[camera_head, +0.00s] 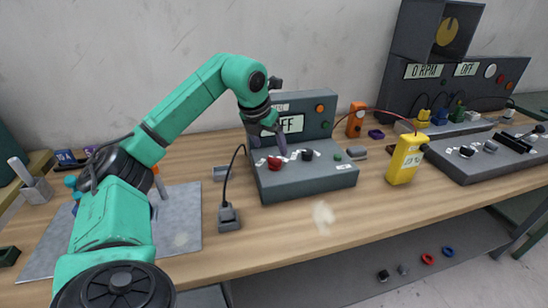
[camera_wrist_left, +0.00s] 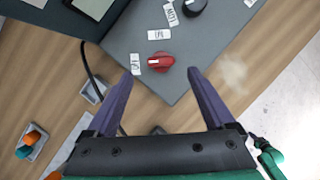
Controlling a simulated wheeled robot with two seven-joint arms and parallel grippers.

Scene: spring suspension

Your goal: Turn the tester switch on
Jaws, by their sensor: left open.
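The tester (camera_head: 305,182) is a grey console on the wooden table, with an upright back panel whose display (camera_head: 291,124) reads "OFF", partly covered by my arm. A red knob (camera_head: 274,163) sits at the left of its sloped top. The red knob also shows in the left wrist view (camera_wrist_left: 161,62), with a white mark and small labels around it. A black knob (camera_head: 307,155) sits to its right. My left gripper (camera_wrist_left: 160,80) is open and empty, its purple fingers on either side of the red knob in that view. Contact cannot be told. My right gripper is not in view.
A small grey box with a cable (camera_head: 229,217) stands left of the tester. A yellow meter (camera_head: 406,158) stands to the right, before a larger grey console (camera_head: 485,158). A grey mat (camera_head: 180,225) lies at left. The front table strip is mostly clear.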

